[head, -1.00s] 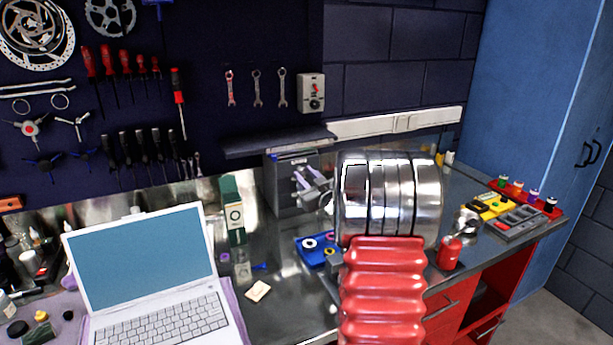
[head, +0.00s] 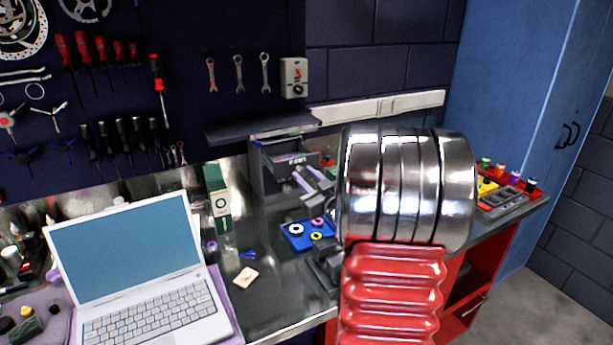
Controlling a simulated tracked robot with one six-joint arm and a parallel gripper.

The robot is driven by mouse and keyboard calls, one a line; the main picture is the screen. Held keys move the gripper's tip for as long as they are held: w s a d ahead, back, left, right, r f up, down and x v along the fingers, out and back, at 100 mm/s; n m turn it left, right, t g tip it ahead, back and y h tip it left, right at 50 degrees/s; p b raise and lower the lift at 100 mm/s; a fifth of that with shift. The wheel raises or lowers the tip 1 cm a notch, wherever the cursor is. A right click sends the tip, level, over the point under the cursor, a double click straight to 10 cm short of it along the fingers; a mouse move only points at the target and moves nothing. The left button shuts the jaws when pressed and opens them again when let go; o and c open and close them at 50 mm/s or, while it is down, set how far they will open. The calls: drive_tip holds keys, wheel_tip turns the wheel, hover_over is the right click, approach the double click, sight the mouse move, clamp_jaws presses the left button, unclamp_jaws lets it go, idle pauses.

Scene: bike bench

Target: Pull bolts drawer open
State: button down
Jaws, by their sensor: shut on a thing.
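A small grey drawer cabinet (head: 262,188) stands at the back of the bench under a dark shelf. Its upper drawer (head: 297,161) is pulled out towards me, with a dark gap showing above its front. A small label is on the front, too small to read. My gripper (head: 308,180), with pale lavender fingers, is at the drawer front and shut on its handle. The handle is hidden between the fingers. My chrome and red arm covers the right part of the view and hides what is behind it.
A blue tray with rings (head: 288,244) and a dark vise-like block (head: 322,268) stand in front of the cabinet. A laptop (head: 125,250) and a green-white box (head: 218,200) are on the left.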

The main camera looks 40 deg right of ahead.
drive_tip(key=c, duration=1.4)
unclamp_jaws()
drive_tip(key=shift+s, duration=0.1)
drive_tip(key=v, duration=1.3)
drive_tip(key=shift+s+a, duration=0.15)
drive_tip(key=shift+s, duration=0.15)
